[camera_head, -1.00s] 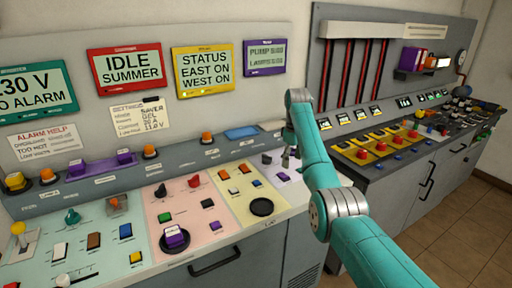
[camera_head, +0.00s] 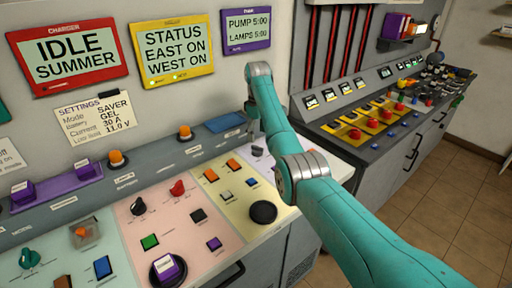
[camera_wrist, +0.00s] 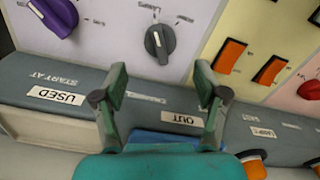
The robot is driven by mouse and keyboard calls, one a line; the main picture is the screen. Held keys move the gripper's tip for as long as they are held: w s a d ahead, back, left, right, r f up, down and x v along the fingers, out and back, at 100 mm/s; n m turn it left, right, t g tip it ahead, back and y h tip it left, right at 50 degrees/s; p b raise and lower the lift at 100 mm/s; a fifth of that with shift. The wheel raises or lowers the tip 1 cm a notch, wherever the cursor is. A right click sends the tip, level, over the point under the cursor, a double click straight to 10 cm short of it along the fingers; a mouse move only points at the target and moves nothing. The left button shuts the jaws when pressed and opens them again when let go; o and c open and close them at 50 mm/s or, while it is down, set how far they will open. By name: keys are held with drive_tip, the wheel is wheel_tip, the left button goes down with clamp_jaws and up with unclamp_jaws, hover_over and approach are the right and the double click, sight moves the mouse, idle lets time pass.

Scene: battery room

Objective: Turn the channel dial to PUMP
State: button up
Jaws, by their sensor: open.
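A dark grey dial (camera_wrist: 160,42) with a white line sits on the lilac panel in the wrist view, which is upside down. Its line points up and slightly left in the picture. LAMPS is printed above it; another small label at its upper right is too small to read. A dark knob on the lilac panel shows in the head view (camera_head: 257,151). My gripper (camera_wrist: 161,92) is open and empty, its two fingers apart below the dial in the picture, not touching it. In the head view my gripper is mostly hidden by my arm.
A purple knob (camera_wrist: 56,14) is on the same lilac panel. Orange switches (camera_wrist: 230,56) stand on the neighbouring yellow panel. A grey ledge with labels lies behind the panels. The purple-framed timer screen (camera_head: 246,31) reads PUMP 5:00 and LAMPS 5:00.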

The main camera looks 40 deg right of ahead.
sight(257, 147)
wheel_tip(257, 147, down, 7)
drive_tip(key=shift+f, duration=0.1)
idle(0.4)
drive_tip(key=c, duration=1.1)
